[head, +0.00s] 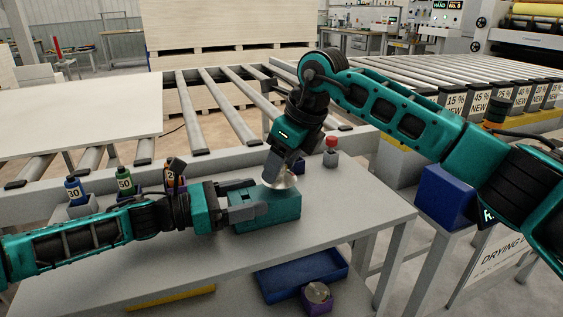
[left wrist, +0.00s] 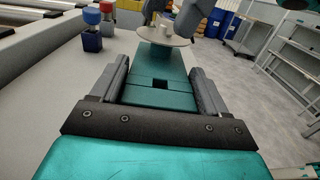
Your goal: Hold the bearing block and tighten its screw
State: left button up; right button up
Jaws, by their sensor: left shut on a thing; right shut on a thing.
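The teal bearing block (head: 275,212) rests on the grey workbench near its middle. My left gripper (head: 252,198) comes in from the left and is shut on the block. In the left wrist view the block (left wrist: 150,70) lies between the two fingers. My right gripper (head: 284,158) points down from above and is shut on a pale metal disc-shaped piece (head: 282,182) at the block's far part. This disc (left wrist: 162,38) also shows in the left wrist view, with a small pale post on it. The screw itself is not clearly visible.
A blue tray (head: 300,277) and a purple container (head: 317,297) sit below. The bench's (head: 370,215) right side is clear.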

jog(key=o, duration=1.1)
jog(key=shift+c, duration=0.2)
jog(key=v, duration=1.2)
pick_arm(q)
jog(key=o, duration=1.7)
